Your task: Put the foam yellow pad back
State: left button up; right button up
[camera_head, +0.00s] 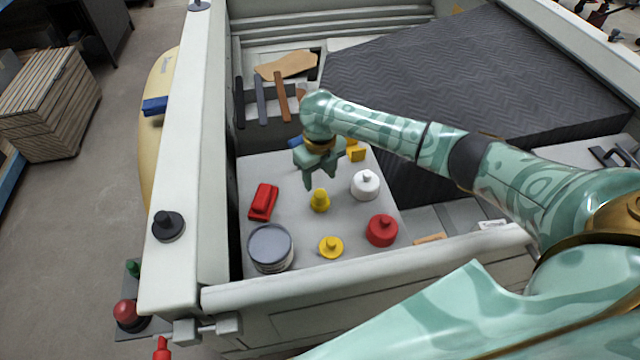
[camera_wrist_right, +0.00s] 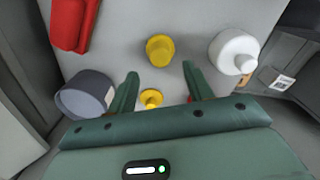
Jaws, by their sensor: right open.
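Several yellow things stand on the grey panel (camera_head: 285,190), and I cannot tell for sure which is the foam pad. A yellow cone-like piece (camera_head: 320,201) is near the middle; it also shows in the right wrist view (camera_wrist_right: 160,50). A flat yellow disc with a knob (camera_head: 331,247) lies nearer the front edge, and it shows in the wrist view (camera_wrist_right: 151,98). A yellow block (camera_head: 357,153) is at the back, partly behind my arm. My right gripper (camera_head: 321,184) is open and empty above the cone-like piece, pointing down. My left gripper is not in view.
A red block (camera_head: 263,202) and a grey round tin (camera_head: 270,248) are at left on the panel. A white knobbed piece (camera_head: 365,185) and a red knobbed piece (camera_head: 382,230) are at right. Pale walls (camera_head: 360,275) enclose the panel.

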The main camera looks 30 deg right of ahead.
aim_at(320, 193)
notch_tip(320, 193, up, 6)
jog(key=shift+f+p, duration=0.2)
jog(key=shift+p, duration=0.25)
